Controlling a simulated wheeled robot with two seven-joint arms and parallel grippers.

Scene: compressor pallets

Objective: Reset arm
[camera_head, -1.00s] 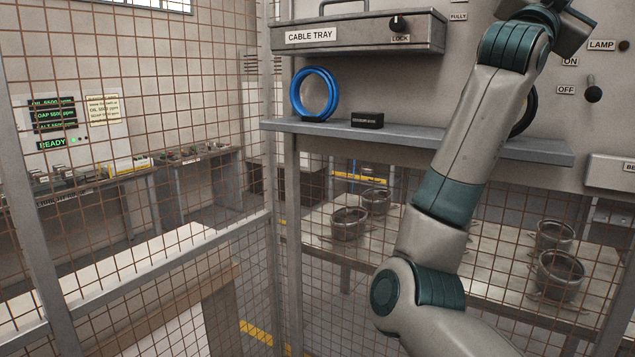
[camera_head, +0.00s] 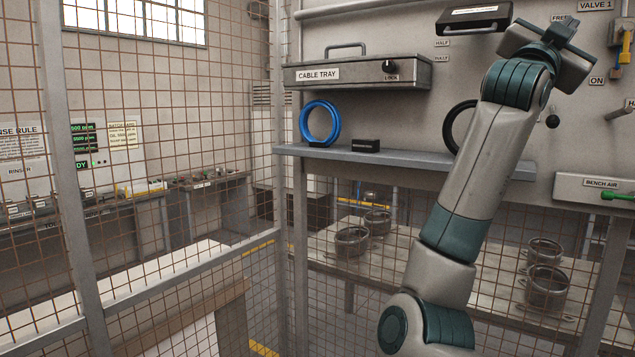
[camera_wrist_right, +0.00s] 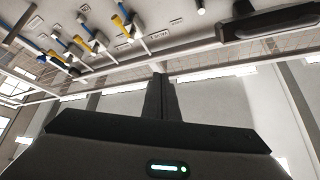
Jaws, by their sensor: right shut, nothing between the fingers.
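My right arm rises from the bottom of the head view, and its gripper (camera_head: 556,36) is raised in front of the grey panel at the upper right. In the right wrist view the gripper's fingers (camera_wrist_right: 159,92) are together, with nothing between them. That view is tilted upward, with the panel's fittings along its top edge. My left gripper is in neither view.
A shelf (camera_head: 410,165) on the panel holds a blue ring (camera_head: 305,124), a small black block (camera_head: 366,145) and a dark ring (camera_head: 449,135) partly behind my arm. The cable tray drawer (camera_head: 350,76) is above. A mesh fence (camera_head: 185,270) stands at left.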

